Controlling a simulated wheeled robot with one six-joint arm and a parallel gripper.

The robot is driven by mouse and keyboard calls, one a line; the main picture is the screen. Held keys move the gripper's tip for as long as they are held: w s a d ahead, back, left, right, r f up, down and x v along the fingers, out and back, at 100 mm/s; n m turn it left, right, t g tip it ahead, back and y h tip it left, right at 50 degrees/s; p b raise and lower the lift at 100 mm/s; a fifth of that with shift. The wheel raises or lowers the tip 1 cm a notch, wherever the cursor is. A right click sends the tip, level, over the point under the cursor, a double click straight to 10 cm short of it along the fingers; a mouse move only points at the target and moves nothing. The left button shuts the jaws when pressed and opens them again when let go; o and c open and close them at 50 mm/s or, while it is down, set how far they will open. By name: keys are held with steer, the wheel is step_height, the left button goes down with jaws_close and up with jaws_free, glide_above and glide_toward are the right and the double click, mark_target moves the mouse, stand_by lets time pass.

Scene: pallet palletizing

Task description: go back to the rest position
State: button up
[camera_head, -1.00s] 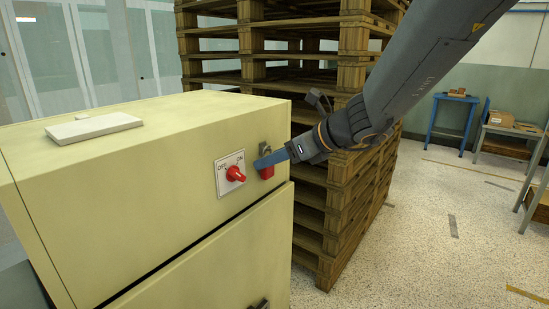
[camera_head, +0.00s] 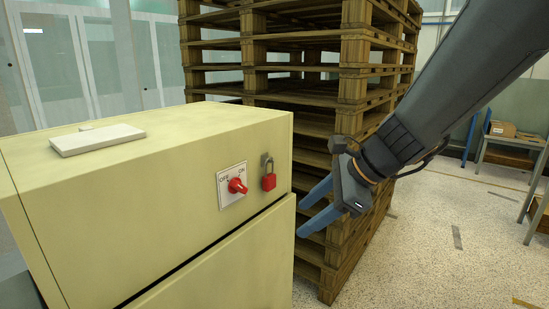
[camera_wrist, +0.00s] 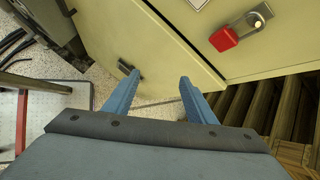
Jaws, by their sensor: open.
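My gripper (camera_head: 312,208) is open and empty, with its two blue fingers apart. It is in front of the pallet stack, to the right of the cream cabinet and below the padlock's height. In the wrist view my gripper (camera_wrist: 158,78) points toward the cabinet's lower front, with nothing between the fingers. The red padlock (camera_head: 269,182) hangs from a hasp on the cabinet (camera_head: 130,205), apart from my gripper. The padlock also shows at the upper right of the wrist view (camera_wrist: 223,40). The red rotary switch (camera_head: 237,186) sits left of the padlock on an OFF/ON plate.
A tall stack of wooden pallets (camera_head: 352,90) stands right behind my gripper. A white flat object (camera_head: 97,139) lies on the cabinet top. A table with a cardboard box (camera_head: 503,129) is at the far right. The floor (camera_head: 440,240) to the right is mostly clear.

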steer(key=s+d+f+n+g+h, duration=0.3)
steer(key=s+d+f+n+h, duration=0.3)
steer(key=s+d+f+n, duration=0.5)
step_height(320, 180, down, 2)
steer(key=s+n, duration=0.1)
steer(key=n, duration=0.6)
steer(key=shift+s+n+g+h, duration=0.3)
steer(key=shift+s+g+h, duration=0.05)
steer(key=shift+g+h, duration=0.05)
